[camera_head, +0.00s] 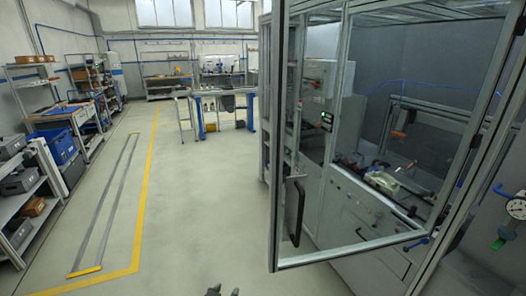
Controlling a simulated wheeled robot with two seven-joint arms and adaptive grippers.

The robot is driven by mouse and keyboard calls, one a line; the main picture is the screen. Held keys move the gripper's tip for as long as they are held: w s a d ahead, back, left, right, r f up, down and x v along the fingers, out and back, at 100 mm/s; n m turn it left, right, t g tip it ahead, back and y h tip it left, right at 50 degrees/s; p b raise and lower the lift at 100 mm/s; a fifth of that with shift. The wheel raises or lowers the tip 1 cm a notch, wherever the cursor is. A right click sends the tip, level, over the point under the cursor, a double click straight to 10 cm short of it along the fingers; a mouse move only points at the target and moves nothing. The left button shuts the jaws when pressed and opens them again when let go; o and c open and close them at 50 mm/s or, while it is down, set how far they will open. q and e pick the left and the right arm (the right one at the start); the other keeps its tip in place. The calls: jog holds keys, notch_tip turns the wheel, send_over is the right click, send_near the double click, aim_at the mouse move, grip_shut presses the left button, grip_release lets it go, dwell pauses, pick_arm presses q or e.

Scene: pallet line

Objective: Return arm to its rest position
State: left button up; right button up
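The dark tips of one gripper (224,291) just show at the bottom edge, a little left of the middle. They look like my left gripper, but no arm shows to confirm it. Too little is in view to tell whether it is open or shut, or whether it holds anything. No other gripper or arm shows. The tips appear over bare floor, left of the machine's glazed door.
A large framed machine enclosure fills the right, its glazed door (283,150) swung out with a dark handle (294,208). Shelves (38,180) line the left. A yellow floor line (146,180) borders free floor. A workbench (215,92) stands behind.

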pick_arm(q)
jog(key=s+a+f+g+y, duration=0.2)
jog(key=s+a+f+g, duration=0.4)
jog(key=s+a+f, duration=0.5)
notch_tip(320, 180, down, 32)
jog(key=s+a+g, duration=0.1)
jog(key=s+g, duration=0.1)
jog(key=s+a+f, duration=0.2)
jog(key=s+f, duration=0.7)
jog(key=s, duration=0.2)
jog(key=s+a+f, duration=0.2)
jog(key=s+f, duration=0.7)
jog(key=s, duration=0.2)
jog(key=shift+f+g, duration=0.35)
jog(key=shift+g, duration=0.05)
jog(key=shift+d, duration=0.1)
dwell(1.3)
